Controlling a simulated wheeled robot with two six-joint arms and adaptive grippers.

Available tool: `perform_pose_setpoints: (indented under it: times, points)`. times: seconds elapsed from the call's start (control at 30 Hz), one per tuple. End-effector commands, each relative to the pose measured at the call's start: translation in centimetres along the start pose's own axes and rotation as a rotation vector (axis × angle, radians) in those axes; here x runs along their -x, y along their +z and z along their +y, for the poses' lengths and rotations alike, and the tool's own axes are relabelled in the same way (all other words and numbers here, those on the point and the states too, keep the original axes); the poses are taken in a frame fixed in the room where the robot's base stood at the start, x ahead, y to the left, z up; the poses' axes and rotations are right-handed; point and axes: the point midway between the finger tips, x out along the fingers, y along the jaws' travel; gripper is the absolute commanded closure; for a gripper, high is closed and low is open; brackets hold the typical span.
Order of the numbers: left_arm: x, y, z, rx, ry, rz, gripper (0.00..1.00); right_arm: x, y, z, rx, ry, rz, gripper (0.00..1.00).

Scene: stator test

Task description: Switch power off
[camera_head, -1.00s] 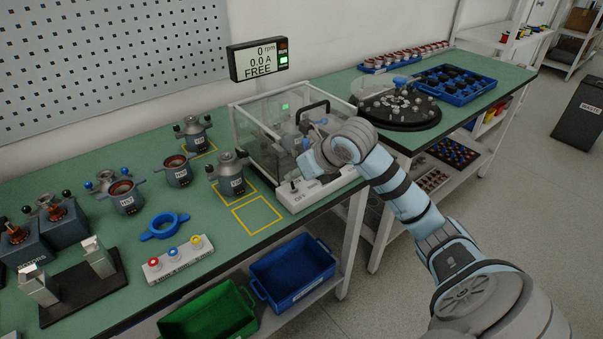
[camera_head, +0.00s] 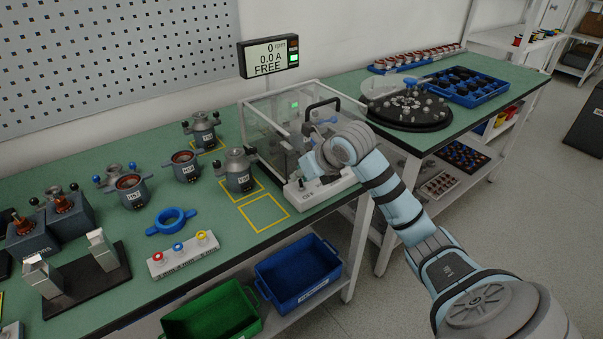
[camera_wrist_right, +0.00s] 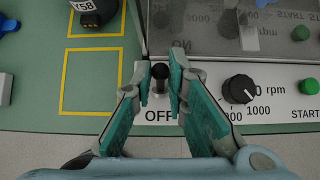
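The power switch is a black toggle lever (camera_wrist_right: 160,75) on the white control panel (camera_wrist_right: 270,118), just above the printed word OFF. In the head view the panel (camera_head: 300,200) lies along the front of the clear test enclosure (camera_head: 258,140). My right gripper (camera_wrist_right: 160,73) is open, its two green-padded fingers on either side of the lever with a small gap visible at each side. In the head view my right wrist hides most of this gripper. The display (camera_head: 269,57) reads 0 rpm, 0.0 A, FREE, with a green light. My left gripper is not in view.
Right of the lever on the panel are a black rpm knob (camera_wrist_right: 240,88) and a green START button (camera_wrist_right: 308,84). Motor Y58 (camera_head: 237,172) stands left of the enclosure, beside an empty yellow square (camera_head: 264,229). A blue bin (camera_head: 300,272) sits below the table edge.

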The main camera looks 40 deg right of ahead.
Motion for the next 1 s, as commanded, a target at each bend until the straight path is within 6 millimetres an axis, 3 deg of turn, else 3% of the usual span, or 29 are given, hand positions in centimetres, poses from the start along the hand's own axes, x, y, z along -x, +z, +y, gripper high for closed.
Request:
perform_pose_setpoints:
  times: [0.37,0.7,1.0]
  points:
    - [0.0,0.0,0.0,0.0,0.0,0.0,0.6,0.1,-0.1,-0.1,0.0,-0.003,-0.001,0.95]
    - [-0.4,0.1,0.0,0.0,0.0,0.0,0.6,1.7,-2.0,-0.2,0.0,-0.004,0.002,0.94]
    - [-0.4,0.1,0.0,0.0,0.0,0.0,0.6,1.9,-2.1,-0.1,0.0,-0.002,0.002,0.94]
